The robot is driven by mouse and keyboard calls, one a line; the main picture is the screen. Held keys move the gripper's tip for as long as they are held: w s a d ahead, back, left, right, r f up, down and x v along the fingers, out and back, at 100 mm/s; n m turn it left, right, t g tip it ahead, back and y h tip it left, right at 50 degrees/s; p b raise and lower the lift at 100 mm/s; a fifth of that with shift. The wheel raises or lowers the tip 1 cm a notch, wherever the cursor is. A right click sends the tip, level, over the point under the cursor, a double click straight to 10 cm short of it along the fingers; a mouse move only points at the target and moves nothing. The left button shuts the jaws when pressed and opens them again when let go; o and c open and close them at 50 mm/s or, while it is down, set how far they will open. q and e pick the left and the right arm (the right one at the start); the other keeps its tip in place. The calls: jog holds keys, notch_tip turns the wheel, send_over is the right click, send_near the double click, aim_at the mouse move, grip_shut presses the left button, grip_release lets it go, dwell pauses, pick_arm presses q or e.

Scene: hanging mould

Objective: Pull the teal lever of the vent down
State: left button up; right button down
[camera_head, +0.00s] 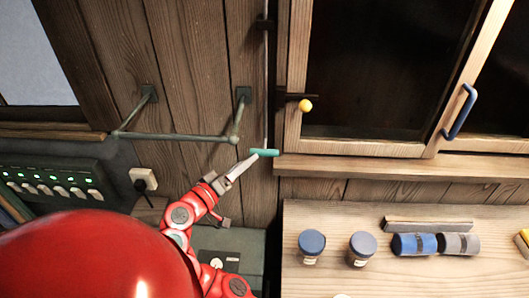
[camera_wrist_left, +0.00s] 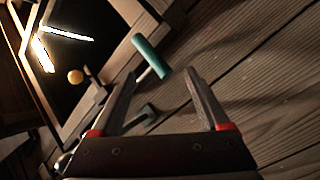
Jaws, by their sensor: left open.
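The teal lever (camera_head: 264,152) is a short teal bar at the lower end of a thin rod running down the wooden wall, left of the cabinet. It also shows in the left wrist view (camera_wrist_left: 151,56), just beyond the fingertips. My left gripper (camera_head: 250,160) points up and right toward the lever, with its fingers close to the bar's left end. In the left wrist view my left gripper (camera_wrist_left: 160,76) is open, and no object is held between its fingers. I cannot tell whether a finger touches the bar. My right gripper is not in view.
A metal rail (camera_head: 175,136) sticks out from the wall on the left. The cabinet (camera_head: 350,150) has a yellow knob (camera_head: 305,105) and a blue handle (camera_head: 459,111). A switch panel (camera_head: 55,183) is at left.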

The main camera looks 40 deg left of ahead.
pick_arm(q)
jog(key=w, duration=0.1)
jog(key=w+p, duration=0.1)
jog(key=w, duration=0.1)
jog(key=w+r+p, duration=0.1)
jog(key=w, duration=0.1)
jog(key=shift+w+d, duration=0.1)
jog(key=shift+d, duration=0.05)
jog(key=shift+w+f+p, duration=0.2)
jog(key=shift+w+p, duration=0.25)
jog(key=shift+w, duration=0.5)
jog(key=shift+w+f+p, duration=0.2)
jog(key=shift+w+p, duration=0.25)
jog(key=shift+w, duration=0.45)
grip_shut()
